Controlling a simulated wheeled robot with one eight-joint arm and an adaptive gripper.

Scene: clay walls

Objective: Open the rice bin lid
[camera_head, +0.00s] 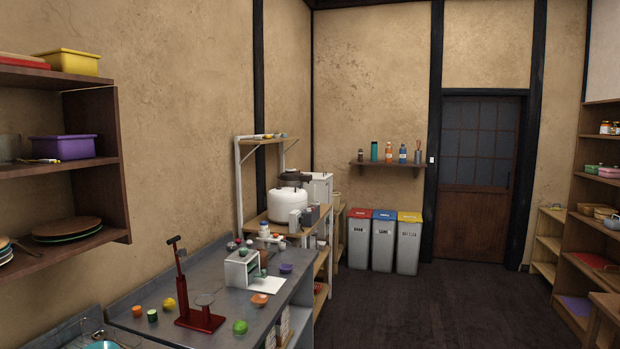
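I cannot tell for sure which thing is the rice bin. A tall white box (319,188) stands behind the shelf unit near the corner, partly hidden by a round white cooker-like pot (287,206) with a dark piece at its top. Whether the box has a lid, and how it stands, is too small to tell. Three grey bins (383,245) with red, blue and yellow tops stand side by side against the far wall; their tops look shut. My gripper is not in view.
A grey counter (155,335) at lower left holds a red stand (200,318), a small white box (241,268) and several small coloured items. Wall shelves (60,165) jut out at left, and wooden shelves (590,200) line the right. The dark floor (450,305) is clear towards the door (476,190).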

